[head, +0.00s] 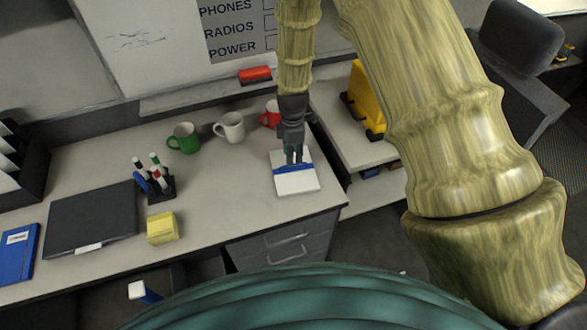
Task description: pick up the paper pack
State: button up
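The paper pack (298,183) is a white block with a blue band, lying on the desk near its right front corner. My gripper (294,158) points down over the pack's far half, its fingertips at or just above the blue band. A small gap seems to show between the fingers. I cannot tell whether they touch the pack. My arm comes down from the top of the picture.
Green (184,138), white (230,127) and red (270,115) mugs stand behind and left of the pack. A pen holder (160,188), yellow block (162,227) and dark laptop (92,220) are left. A yellow case (366,100) stands right.

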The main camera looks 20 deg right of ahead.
aim_at(293, 168)
jog(key=shift+s+f, duration=0.15)
notch_tip(293, 168, down, 3)
jog(key=shift+d+r+p, duration=0.1)
jog(key=shift+r+p, duration=0.05)
jog(key=shift+p, duration=1.05)
jog(key=shift+f+p, duration=0.3)
jog(key=shift+f, duration=0.85)
grip_shut()
